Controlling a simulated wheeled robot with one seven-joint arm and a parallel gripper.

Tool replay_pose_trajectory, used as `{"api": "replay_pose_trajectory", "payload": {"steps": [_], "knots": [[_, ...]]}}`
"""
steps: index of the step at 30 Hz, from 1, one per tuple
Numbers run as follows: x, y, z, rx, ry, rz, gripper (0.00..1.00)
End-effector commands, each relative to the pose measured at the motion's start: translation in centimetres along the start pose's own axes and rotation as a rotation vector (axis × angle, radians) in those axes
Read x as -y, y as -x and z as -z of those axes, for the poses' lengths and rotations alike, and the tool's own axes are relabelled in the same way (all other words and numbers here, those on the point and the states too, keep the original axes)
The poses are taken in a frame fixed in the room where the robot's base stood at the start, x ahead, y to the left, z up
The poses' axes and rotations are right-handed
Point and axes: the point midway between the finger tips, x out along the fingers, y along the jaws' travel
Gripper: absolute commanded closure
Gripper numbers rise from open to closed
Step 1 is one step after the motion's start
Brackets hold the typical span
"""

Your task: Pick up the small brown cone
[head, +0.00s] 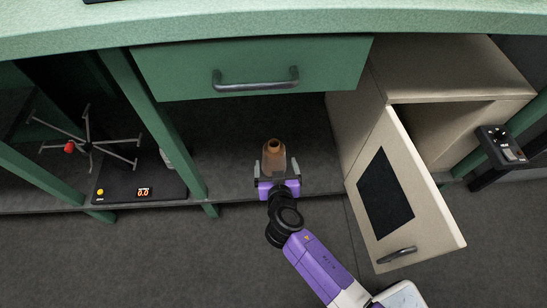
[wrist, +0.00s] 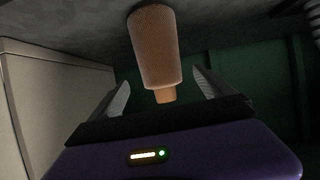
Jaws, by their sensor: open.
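The small brown cone (head: 274,157) stands upright on the dark lower shelf, under the green drawer, in the head view. Its narrow top shows a darker opening. My gripper (head: 276,169) is open, with one finger on each side of the cone. In the wrist view the cone (wrist: 157,50) appears upside down between the two spread fingers of my gripper (wrist: 162,97), with a gap on both sides. The fingers do not appear to touch it. The cone's lower part is partly hidden by my gripper in the head view.
A beige cabinet with an open door (head: 405,195) stands just right of the shelf. A green post (head: 155,120) is to the left, beside a black scale (head: 140,183) and a metal spoked stand (head: 88,145). The green drawer (head: 250,72) overhangs the shelf.

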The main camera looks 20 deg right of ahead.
Motion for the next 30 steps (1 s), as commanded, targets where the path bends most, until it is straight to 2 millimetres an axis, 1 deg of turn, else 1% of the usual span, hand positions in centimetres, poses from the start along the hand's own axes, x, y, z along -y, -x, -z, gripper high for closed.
{"api": "replay_pose_trajectory", "payload": {"steps": [10,15,18,21,28,30], "knots": [[0.1,-3.5,-0.3,-0.001,-0.011,0.002,0.08],[0.1,-6.0,-0.7,-0.001,-0.011,0.002,0.08],[0.1,-7.1,-0.6,-0.002,-0.011,0.003,0.08],[0.1,-7.6,-0.6,-0.001,-0.01,0.003,0.08],[0.1,-7.6,-0.5,-0.001,-0.01,0.003,0.08],[0.1,-7.6,-0.5,-0.001,-0.01,0.004,0.22]]}}
